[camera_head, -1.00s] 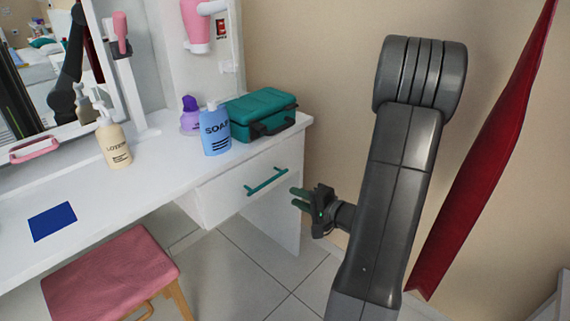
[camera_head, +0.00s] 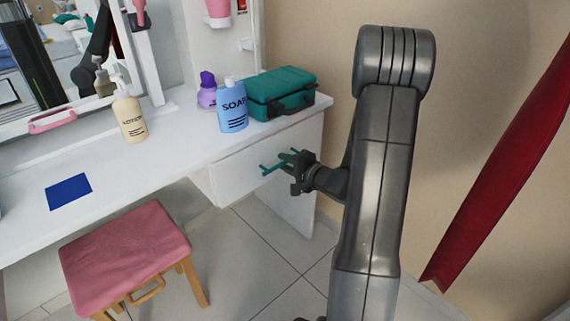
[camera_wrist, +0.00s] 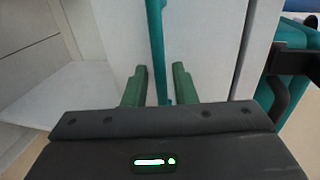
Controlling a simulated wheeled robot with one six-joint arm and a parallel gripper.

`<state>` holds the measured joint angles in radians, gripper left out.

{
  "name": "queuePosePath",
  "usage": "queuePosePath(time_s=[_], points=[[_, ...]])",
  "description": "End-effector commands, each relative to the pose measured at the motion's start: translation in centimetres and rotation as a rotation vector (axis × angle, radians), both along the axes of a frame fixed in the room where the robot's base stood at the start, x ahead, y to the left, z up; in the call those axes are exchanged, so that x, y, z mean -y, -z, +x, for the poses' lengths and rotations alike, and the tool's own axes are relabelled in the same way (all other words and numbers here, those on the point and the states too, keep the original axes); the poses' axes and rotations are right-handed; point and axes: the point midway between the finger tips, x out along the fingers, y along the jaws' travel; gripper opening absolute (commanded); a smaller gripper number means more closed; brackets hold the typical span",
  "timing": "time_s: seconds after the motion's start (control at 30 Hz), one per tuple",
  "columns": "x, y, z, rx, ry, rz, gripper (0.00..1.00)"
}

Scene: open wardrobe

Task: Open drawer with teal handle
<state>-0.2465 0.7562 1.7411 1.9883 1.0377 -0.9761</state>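The drawer (camera_head: 236,177) is white and sits under the right end of the vanity top. It looks closed. Its teal bar handle (camera_head: 268,170) is partly hidden by my gripper in the head view. My gripper (camera_head: 284,160) is at the handle. In the wrist view the two green fingers of my gripper (camera_wrist: 159,85) stand apart, with the teal handle (camera_wrist: 157,50) running between them. Gaps show on both sides of the bar, wider on the right, so the fingers are open around it and not closed on it.
A blue soap bottle (camera_head: 232,108), a purple bottle (camera_head: 207,92) and a teal case (camera_head: 280,92) stand on the white vanity top (camera_head: 150,165). A pink stool (camera_head: 125,250) stands in front at the left. A red hanging cloth (camera_head: 500,170) is at the right. Tiled floor is clear below the drawer.

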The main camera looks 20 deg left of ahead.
Motion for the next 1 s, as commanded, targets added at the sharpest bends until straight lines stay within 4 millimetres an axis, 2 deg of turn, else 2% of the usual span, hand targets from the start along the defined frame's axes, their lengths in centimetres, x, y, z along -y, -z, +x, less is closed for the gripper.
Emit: queuePosePath(time_s=[0.13, 0.4, 0.53, 0.83, 1.0], points=[[-0.8, 0.1, 0.3, 0.000, 0.000, 0.001, 0.25], [-0.8, 0.1, 0.3, 0.000, 0.000, 0.001, 0.25], [-0.8, 0.1, 0.3, 0.000, 0.000, 0.000, 0.00], [-0.5, 0.2, 0.3, 0.000, 0.001, 0.000, 0.00], [1.4, 0.3, 0.0, 0.000, 0.003, 0.000, 0.00]])
